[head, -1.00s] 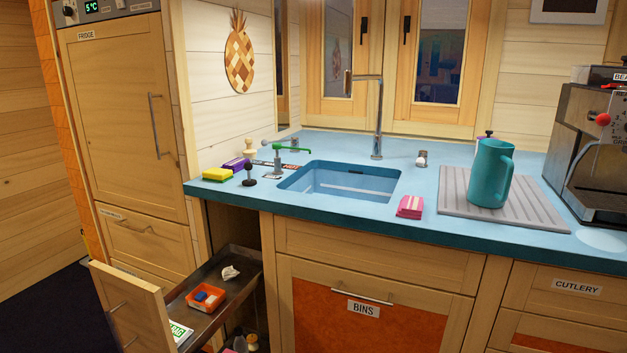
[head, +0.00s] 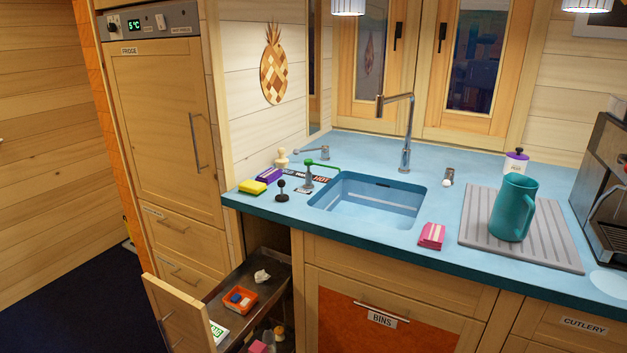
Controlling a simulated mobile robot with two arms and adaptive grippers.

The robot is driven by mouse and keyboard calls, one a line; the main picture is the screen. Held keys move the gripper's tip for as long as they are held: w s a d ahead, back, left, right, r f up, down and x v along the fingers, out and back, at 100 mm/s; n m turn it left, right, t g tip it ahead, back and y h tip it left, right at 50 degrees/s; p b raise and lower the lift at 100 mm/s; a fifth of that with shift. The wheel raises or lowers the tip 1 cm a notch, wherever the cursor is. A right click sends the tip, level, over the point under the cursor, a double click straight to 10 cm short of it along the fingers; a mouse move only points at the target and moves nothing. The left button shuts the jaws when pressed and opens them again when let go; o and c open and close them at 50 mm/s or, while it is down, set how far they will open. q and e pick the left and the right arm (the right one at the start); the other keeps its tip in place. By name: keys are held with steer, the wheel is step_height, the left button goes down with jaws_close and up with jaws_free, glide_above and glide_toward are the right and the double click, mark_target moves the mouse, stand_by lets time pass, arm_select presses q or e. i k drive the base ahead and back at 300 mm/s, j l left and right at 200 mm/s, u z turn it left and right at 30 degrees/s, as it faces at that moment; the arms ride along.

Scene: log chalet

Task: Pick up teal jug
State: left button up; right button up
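The teal jug (head: 513,208) stands upright on a grey ribbed drying mat (head: 545,256), on the blue counter to the right of the sink. Its handle points to the right. Nothing is touching the jug except the mat. Neither of my grippers shows in the head view.
The sink (head: 365,200) is left of the mat, with a tall tap (head: 408,135). A pink sponge pack (head: 431,236) lies near the front edge. A white jar (head: 515,163) stands behind the jug, a coffee machine (head: 608,190) to its right. An open drawer (head: 180,318) juts out at lower left.

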mark_target(513, 210)
steer(key=u, duration=1.1)
steer(key=z, duration=2.05)
